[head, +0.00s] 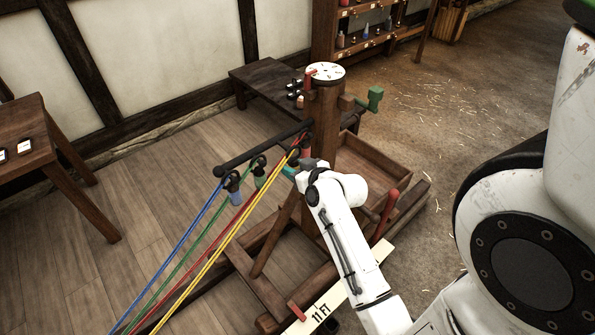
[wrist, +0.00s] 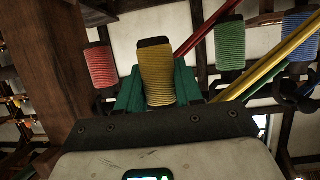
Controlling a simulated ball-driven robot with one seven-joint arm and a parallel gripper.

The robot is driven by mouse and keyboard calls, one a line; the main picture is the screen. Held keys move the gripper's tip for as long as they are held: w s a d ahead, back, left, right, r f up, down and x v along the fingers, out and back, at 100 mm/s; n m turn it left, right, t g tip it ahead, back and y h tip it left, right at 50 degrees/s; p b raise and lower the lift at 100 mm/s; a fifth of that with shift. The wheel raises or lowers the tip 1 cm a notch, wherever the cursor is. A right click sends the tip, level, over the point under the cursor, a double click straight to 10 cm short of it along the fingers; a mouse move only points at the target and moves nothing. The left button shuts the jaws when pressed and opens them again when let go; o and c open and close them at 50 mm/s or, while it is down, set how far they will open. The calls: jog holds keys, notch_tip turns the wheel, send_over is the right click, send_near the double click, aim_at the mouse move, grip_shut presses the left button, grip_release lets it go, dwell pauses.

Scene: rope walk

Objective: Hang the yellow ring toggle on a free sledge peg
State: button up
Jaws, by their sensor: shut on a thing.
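In the wrist view the yellow ring toggle (wrist: 156,78), a yellow wound cylinder with a dark end, sits between the teal fingers of my gripper (wrist: 158,90), which is shut on it. In the head view my gripper (head: 292,170) is at the sledge post, just below the dark crossbar (head: 255,151). The yellow rope (head: 232,236) runs up to that spot. The held toggle is mostly hidden there. In the wrist view a red toggle (wrist: 100,66) is left of it; green (wrist: 229,48) and blue (wrist: 299,38) toggles are to the right, by dark hooks. I cannot tell which peg is free.
Blue (head: 190,233), green and red ropes stretch from the crossbar to the lower left. The sledge post (head: 325,120) carries a white dial (head: 324,71) and a green crank handle (head: 375,97). A low bench (head: 262,82) stands behind; a wooden table (head: 30,130) is at left.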

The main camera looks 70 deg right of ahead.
jog(key=shift+r+b+x, duration=0.15)
jog(key=shift+b+x, duration=0.3)
jog(key=shift+x, duration=0.7)
jog(key=shift+r+b+x, duration=0.15)
jog(key=shift+b+x, duration=0.25)
jog(key=shift+x, duration=0.8)
jog(key=shift+w, duration=0.2)
jog(key=o, duration=1.1)
jog(key=shift+s, duration=0.1)
jog(key=b+v, duration=0.1)
jog(key=v, duration=0.9)
jog(key=shift+s+a+r, duration=0.15)
jog(key=shift+s+a, duration=0.05)
